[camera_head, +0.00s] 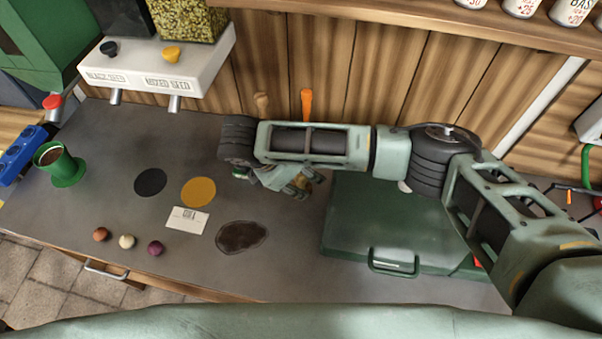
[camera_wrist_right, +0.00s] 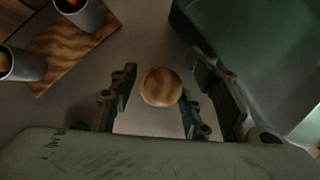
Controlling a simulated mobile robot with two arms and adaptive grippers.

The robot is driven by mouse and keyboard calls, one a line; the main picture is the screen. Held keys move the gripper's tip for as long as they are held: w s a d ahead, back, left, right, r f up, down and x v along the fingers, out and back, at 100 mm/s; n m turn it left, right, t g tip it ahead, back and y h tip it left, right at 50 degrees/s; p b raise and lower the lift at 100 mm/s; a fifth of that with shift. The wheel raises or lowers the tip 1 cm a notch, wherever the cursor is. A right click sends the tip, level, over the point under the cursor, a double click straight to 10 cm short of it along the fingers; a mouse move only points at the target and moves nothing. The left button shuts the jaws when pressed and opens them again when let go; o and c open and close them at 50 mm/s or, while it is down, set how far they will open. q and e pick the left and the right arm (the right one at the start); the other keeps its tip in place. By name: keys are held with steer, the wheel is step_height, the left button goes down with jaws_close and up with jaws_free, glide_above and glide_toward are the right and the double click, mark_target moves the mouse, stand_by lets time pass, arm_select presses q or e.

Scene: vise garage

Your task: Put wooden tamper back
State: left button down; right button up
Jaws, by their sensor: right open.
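A round wooden knob, apparently the top of the wooden tamper (camera_wrist_right: 160,87), shows in the right wrist view between my right fingers. In the head view only a small yellowish part of it (camera_head: 308,183) shows beside the fingertips. My right gripper (camera_head: 299,187) points down over the worktop, left of the green case. It is open, with its fingers on both sides of the knob and visible gaps in the wrist view. The tamper's lower part is hidden. My left gripper is out of view.
A wooden block (camera_wrist_right: 45,75) holds metal cups (camera_wrist_right: 20,64). The green case (camera_head: 400,225) lies right. A green cup (camera_head: 65,165), discs and small balls lie left. A shelf (camera_head: 420,22) overhangs.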

steer(key=v, duration=1.2)
